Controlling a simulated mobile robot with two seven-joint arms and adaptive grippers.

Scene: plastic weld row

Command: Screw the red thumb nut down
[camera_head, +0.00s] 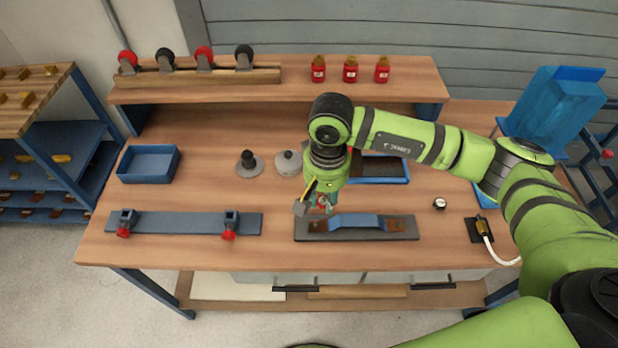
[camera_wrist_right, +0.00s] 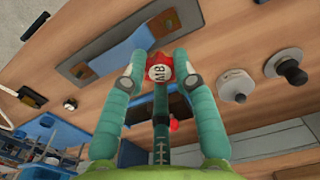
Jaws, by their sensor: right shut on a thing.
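My right gripper (camera_head: 322,202) is above the left end of a dark grey plate (camera_head: 405,235) with a blue bar (camera_head: 355,221) across it and a brown patch at each end. In the right wrist view my gripper (camera_wrist_right: 160,60) is shut on the red thumb nut (camera_wrist_right: 159,72), which has a white face marked M8. In the head view the nut (camera_head: 323,205) shows only as a small red spot between the fingers. Whether a stud sits under the nut, or the nut touches the plate, I cannot tell. My left gripper is not in view.
A grey-blue strip (camera_head: 180,222) with two red-knobbed clamps lies at left. A blue tray (camera_head: 148,163), a black-knobbed disc (camera_head: 249,164) and a pale round piece (camera_head: 288,162) stand behind. A white-cabled block (camera_head: 480,229) sits at right. Red bottles (camera_head: 350,70) stand on the shelf.

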